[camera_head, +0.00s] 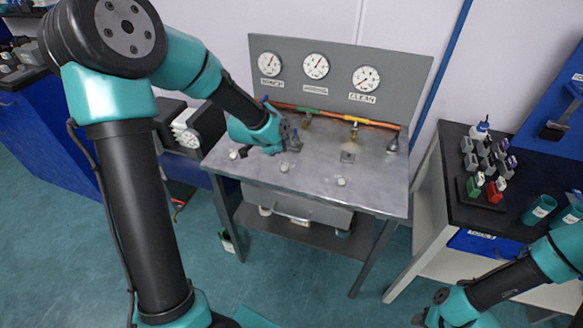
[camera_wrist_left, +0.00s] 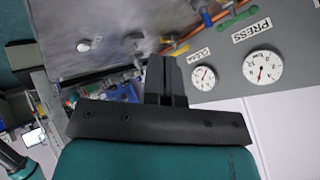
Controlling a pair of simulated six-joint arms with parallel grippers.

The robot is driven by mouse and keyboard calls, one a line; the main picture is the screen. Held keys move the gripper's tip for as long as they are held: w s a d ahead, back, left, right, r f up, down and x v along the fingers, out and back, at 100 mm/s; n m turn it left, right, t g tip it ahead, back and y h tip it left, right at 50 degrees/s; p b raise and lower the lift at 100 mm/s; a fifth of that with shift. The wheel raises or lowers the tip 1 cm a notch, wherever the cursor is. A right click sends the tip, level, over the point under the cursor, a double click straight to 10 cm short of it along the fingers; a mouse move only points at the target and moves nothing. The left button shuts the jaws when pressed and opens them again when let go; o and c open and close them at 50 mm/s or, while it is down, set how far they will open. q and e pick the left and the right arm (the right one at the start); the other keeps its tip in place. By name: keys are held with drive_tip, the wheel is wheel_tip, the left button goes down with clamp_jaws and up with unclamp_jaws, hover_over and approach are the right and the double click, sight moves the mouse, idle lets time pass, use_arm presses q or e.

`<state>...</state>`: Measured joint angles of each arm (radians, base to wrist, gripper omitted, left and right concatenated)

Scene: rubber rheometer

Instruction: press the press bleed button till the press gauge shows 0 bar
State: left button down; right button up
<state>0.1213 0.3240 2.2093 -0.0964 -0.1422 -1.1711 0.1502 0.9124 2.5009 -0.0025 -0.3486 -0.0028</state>
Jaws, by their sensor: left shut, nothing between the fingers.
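Three small white buttons stand along the bench front: left (camera_head: 234,155), middle (camera_head: 284,167) and right (camera_head: 341,181). Which one is press bleed is not legible. My left gripper (camera_head: 296,141) is shut and empty, over the bench behind the middle button. My right gripper (camera_head: 432,310) is at the lower right, far from the bench.
The metal bench (camera_head: 380,180) carries an orange pipe (camera_head: 335,115) with valves along its back. A left dial (camera_head: 269,64) and a CLEAN dial (camera_head: 366,78) flank the middle one. A black-topped cabinet (camera_head: 455,215) with a rack and bottles stands at right.

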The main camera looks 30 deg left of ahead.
sight(285, 169)
use_arm(q)
drive_tip(key=shift+w+r, duration=0.25)
drive_tip(key=shift+r, duration=0.15)
drive_tip(key=shift+f, duration=0.1)
drive_tip(key=shift+f, duration=4.35)
drive_tip(key=shift+f, duration=0.1)
drive_tip(key=shift+f, duration=0.3)
drive_tip(key=shift+f, duration=0.45)
drive_tip(key=shift+r, duration=0.85)
